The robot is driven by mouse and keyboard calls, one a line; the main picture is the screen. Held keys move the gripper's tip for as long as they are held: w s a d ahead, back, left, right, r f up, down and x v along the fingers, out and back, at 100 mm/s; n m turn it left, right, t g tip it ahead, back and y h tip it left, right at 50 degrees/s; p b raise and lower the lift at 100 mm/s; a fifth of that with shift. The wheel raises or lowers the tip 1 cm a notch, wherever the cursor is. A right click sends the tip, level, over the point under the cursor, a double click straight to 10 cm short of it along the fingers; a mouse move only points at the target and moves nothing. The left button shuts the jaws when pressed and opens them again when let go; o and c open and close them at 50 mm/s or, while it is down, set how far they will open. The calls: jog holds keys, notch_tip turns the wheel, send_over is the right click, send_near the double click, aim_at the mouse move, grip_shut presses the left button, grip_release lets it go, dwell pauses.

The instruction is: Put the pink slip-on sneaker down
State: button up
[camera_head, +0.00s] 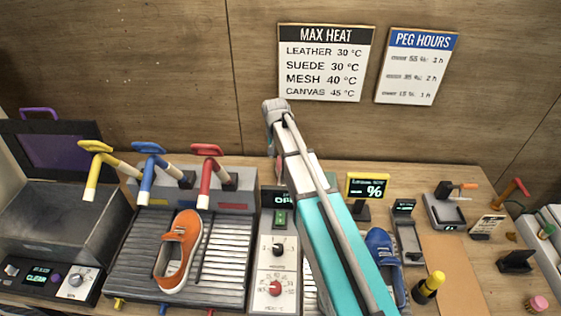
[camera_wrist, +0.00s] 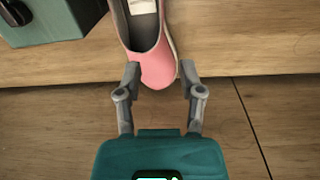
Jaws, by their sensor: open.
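I cannot tell whether the fingers touch the shoe.
A teal box (camera_wrist: 45,22) stands left of the sneaker. In the head view, an orange slip-on (camera_head: 180,250) lies on a ridged rack (camera_head: 222,270) below yellow, blue and red pegs. A blue shoe (camera_head: 380,250) is right of my arm. A grey basin (camera_head: 60,225) is far left.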

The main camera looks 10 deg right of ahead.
aim_at(280, 168)
jog(key=shift+w, duration=0.15)
jog(key=shift+w+d, duration=0.35)
jog(key=shift+w, duration=0.05)
jog(key=shift+f, duration=0.1)
notch_tip(280, 168, down, 8)
jog(key=b, duration=0.8)
jog(key=shift+d+f, duration=0.1)
jog(key=shift+f, duration=0.1)
jog(key=shift+b, duration=0.35)
jog(key=shift+f+b, duration=2.5)
jog(key=shift+f, duration=0.1)
jog(key=shift+c, duration=0.3)
grip_shut()
